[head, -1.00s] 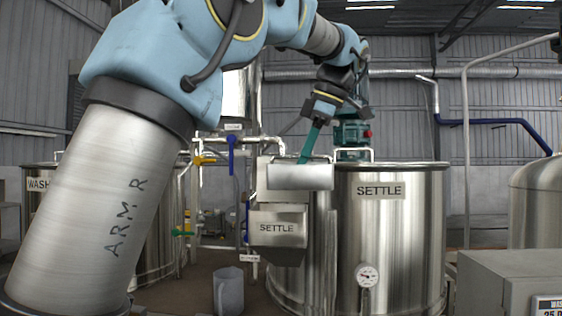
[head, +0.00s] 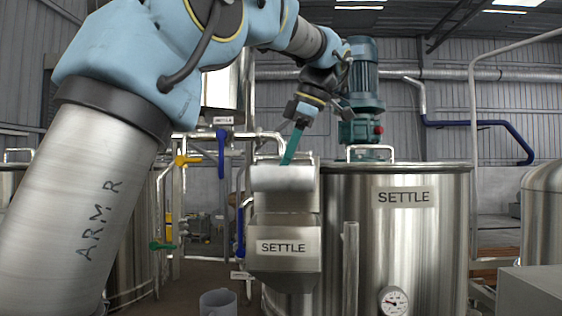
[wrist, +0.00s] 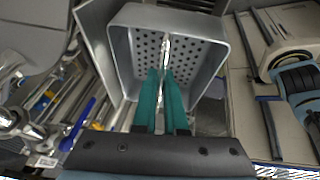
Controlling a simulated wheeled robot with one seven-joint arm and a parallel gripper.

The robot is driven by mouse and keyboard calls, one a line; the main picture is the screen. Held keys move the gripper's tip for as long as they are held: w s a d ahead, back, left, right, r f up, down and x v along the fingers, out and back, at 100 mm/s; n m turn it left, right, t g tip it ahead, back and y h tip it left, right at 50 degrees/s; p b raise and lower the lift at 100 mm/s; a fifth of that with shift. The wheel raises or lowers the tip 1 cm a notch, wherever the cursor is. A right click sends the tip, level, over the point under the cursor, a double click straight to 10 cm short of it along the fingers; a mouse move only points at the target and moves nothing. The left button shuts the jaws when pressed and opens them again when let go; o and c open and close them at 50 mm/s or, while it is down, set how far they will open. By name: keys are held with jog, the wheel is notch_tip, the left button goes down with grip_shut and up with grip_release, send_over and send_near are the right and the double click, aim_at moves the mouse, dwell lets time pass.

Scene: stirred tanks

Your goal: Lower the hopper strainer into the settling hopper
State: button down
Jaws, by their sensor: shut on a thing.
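The hopper strainer (head: 284,179) is a grey metal box; in the wrist view its perforated floor (wrist: 190,52) shows inside sloping walls. My gripper (head: 289,160) reaches down with teal fingers. In the wrist view the fingers (wrist: 161,75) are closed on the thin bar across the strainer's middle. The settling hopper (head: 284,263) is a steel box labelled SETTLE on the front of the settling tank. The strainer is lined up over its upper part, roughly level. Whether its bottom edge is inside the hopper mouth I cannot tell.
The settling tank (head: 415,245) with a gauge stands right of the hopper, with a green motor (head: 363,85) above. Pipes with a blue valve handle (head: 221,153) and a yellow one (head: 188,160) stand close on the left. A grey jug (head: 218,302) is below.

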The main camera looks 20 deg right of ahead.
aim_at(307, 182)
jog(key=shift+f+b, duration=6.15)
jog(key=shift+f, duration=1)
jog(key=c, duration=0.9)
grip_release()
jog(key=p+v, duration=0.1)
jog(key=v, duration=0.9)
jog(key=shift+s+d+r, duration=0.1)
jog(key=shift+s+r, duration=0.1)
jog(key=shift+r, duration=0.15)
